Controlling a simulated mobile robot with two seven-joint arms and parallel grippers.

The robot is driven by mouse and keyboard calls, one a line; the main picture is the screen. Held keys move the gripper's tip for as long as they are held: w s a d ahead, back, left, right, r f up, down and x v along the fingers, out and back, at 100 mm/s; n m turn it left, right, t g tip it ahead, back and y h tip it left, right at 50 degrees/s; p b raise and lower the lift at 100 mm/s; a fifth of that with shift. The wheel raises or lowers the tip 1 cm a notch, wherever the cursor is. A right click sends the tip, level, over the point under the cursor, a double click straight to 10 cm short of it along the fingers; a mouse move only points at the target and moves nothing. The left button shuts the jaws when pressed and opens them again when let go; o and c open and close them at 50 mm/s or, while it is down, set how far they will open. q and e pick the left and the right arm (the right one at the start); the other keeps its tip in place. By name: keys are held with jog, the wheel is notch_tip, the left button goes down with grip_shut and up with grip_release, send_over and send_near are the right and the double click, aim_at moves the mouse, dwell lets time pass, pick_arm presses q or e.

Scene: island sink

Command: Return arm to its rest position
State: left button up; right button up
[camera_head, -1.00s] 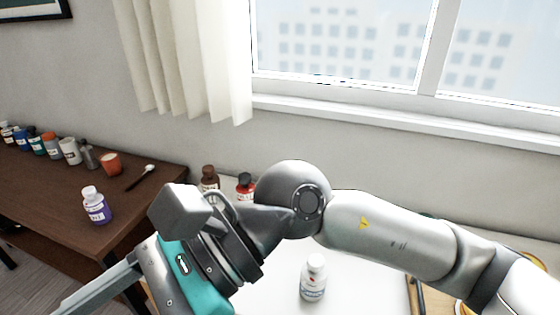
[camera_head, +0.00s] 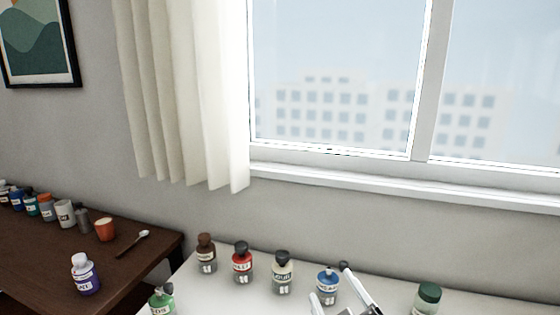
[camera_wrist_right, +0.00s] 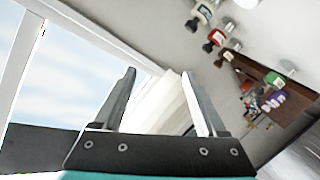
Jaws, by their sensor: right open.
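My right gripper (camera_head: 331,284) shows at the bottom of the head view, right of centre, in front of the white counter (camera_head: 225,290). Only its pale fingers and part of its body are in view there. In the right wrist view, the two fingers of my right gripper (camera_wrist_right: 158,74) are spread apart with nothing between them. The curtain and window lie behind them. In the head view the fingers partly overlap a blue bottle (camera_head: 327,285), but I cannot tell any contact. My left gripper is not in view.
A brown bottle (camera_head: 206,254), a red bottle (camera_head: 242,263), a dark-capped bottle (camera_head: 282,273) and green bottles (camera_head: 428,298) stand on the counter. A purple-labelled jar (camera_head: 85,275), an orange cup (camera_head: 105,229) and a spoon (camera_head: 132,243) are on the brown table (camera_head: 40,250).

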jog(key=s+d+f+m+g+h, duration=0.1)
jog(key=s+d+f+m+g, duration=0.4)
jog(key=s+f, duration=0.55)
jog(key=s+d+f+m+g+h, duration=0.1)
jog(key=s+d+f+g, duration=0.2)
jog(key=s+f+g, duration=0.6)
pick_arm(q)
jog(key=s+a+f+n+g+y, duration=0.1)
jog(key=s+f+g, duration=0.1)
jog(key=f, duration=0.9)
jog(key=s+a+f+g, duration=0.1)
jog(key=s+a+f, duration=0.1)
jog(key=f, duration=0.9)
pick_arm(e)
jog(key=s+f, duration=0.3)
jog(key=f, duration=2)
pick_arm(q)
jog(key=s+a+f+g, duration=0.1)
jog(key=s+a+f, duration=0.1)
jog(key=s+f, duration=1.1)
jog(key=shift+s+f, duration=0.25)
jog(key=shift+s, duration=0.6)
pick_arm(e)
jog(key=s+d+f, duration=0.2)
jog(key=s+f, duration=1.1)
jog(key=s, duration=0.2)
jog(key=shift+s+f, duration=0.2)
jog(key=shift+s, duration=0.1)
